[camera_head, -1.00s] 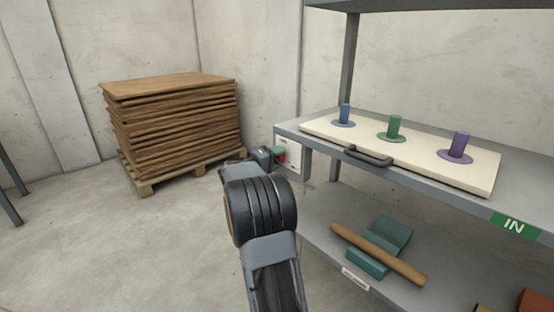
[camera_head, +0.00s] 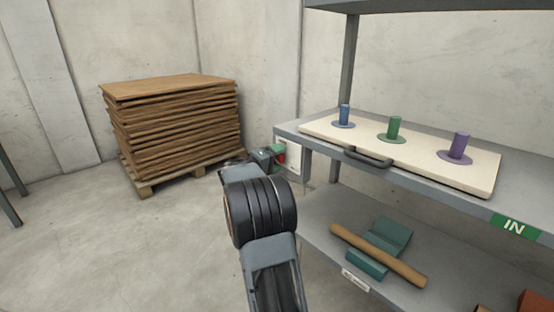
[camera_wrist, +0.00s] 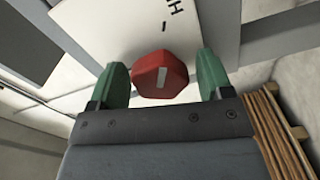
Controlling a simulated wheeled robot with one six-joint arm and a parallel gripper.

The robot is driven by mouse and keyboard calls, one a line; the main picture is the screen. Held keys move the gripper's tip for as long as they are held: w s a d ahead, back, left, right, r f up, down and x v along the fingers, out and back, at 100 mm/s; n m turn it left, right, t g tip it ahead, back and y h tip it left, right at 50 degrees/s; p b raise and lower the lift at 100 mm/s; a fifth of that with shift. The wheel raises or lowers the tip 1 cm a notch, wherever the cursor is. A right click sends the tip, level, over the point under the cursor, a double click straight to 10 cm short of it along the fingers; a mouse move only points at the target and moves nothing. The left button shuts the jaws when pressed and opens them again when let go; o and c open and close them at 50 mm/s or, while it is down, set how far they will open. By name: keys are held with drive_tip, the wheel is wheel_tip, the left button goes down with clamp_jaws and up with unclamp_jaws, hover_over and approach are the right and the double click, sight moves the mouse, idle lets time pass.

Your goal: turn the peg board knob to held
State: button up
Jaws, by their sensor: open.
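The red knob (camera_wrist: 160,76) shows in the wrist view, with a pale mark on its face. It sits on a white panel (camera_wrist: 125,25) that carries some dark lettering, only partly readable. My gripper (camera_wrist: 162,80) is open, with one green finger on each side of the knob and a visible gap to each. In the head view the white panel (camera_head: 293,160) is at the end of the shelf, and my gripper (camera_head: 268,157) is in front of it, small and partly hidden by my arm. The peg board (camera_head: 420,165) lies on the shelf with blue, green and purple pegs.
The grey shelf (camera_head: 330,210) stands at the right, with a brown roll (camera_head: 380,255) on a teal cradle on its lower level. A stack of brown sheets (camera_head: 172,125) on a pallet stands at the back left. The floor between is clear.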

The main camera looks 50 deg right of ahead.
drive_tip(key=w+a+p, duration=0.1)
drive_tip(key=a+p, duration=0.2)
drive_tip(key=a, duration=1)
drive_tip(key=shift+a+p, duration=0.4)
drive_tip(key=shift+r, duration=0.1)
drive_tip(key=s+a+r+n+t+y+p, duration=0.1)
drive_tip(key=s+a+r+y+p, duration=0.5)
drive_tip(key=p, duration=0.7)
drive_tip(key=s+a+r+n+t+y+p, duration=0.1)
drive_tip(key=s+a+r+t+y+p, duration=0.1)
drive_tip(key=s+a+r+y+p, duration=0.4)
drive_tip(key=s+a+r+n+t+y+p, duration=0.1)
drive_tip(key=s+a+r+y+p, duration=0.4)
drive_tip(key=a+r+p, duration=0.9)
wheel_tip(320, 180, up, 5)
drive_tip(key=y+p, duration=0.1)
drive_tip(key=p, duration=0.4)
drive_tip(key=shift+s+r+n+t+p, duration=0.2)
drive_tip(key=shift+s+n+t+p, duration=0.1)
drive_tip(key=shift+s+t+p, duration=0.1)
drive_tip(key=shift+c, duration=0.4)
